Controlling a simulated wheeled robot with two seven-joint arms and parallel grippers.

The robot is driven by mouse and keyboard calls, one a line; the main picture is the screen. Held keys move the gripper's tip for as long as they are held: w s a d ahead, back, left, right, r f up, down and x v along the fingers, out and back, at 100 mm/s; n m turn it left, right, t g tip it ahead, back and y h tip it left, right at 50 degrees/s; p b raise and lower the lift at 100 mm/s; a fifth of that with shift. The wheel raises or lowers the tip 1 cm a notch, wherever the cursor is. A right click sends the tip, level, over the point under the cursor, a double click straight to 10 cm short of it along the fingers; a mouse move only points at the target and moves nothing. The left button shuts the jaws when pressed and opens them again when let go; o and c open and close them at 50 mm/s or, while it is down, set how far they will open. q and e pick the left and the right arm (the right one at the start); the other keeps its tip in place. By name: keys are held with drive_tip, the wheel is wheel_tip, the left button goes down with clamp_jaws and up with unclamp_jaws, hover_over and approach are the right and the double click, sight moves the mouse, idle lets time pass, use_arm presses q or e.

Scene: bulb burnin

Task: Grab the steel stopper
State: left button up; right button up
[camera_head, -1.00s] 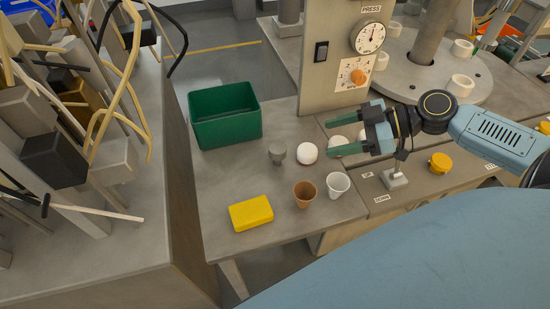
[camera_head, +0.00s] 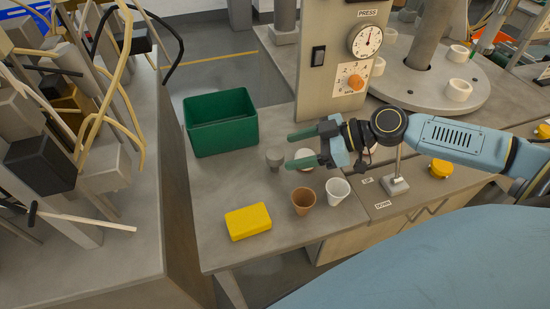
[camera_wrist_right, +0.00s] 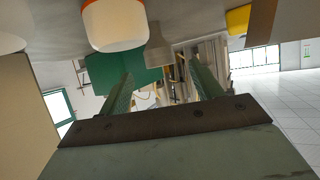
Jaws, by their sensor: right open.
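The steel stopper (camera_head: 275,158) is a small grey knobbed piece standing on the bench, right of the green bin. It also shows in the right wrist view (camera_wrist_right: 160,47), above the space between the fingers. My right gripper (camera_head: 291,149) is open and empty, its green fingers pointing left toward the stopper with their tips just right of it. In the wrist view both fingers (camera_wrist_right: 161,78) are spread with nothing between them. My left gripper is not in view.
A white bulb (camera_head: 304,155) is partly hidden by the right fingers; a white object with an orange band (camera_wrist_right: 116,25) is close in the wrist view. Brown cup (camera_head: 303,200), white cup (camera_head: 338,190), yellow block (camera_head: 248,221) and green bin (camera_head: 222,140) stand around. Bench between bin and block is clear.

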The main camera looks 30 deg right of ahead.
sight(281, 153)
drive_tip(key=shift+x, duration=2.15)
drive_tip(key=shift+r, duration=0.1)
drive_tip(key=c, duration=1.2)
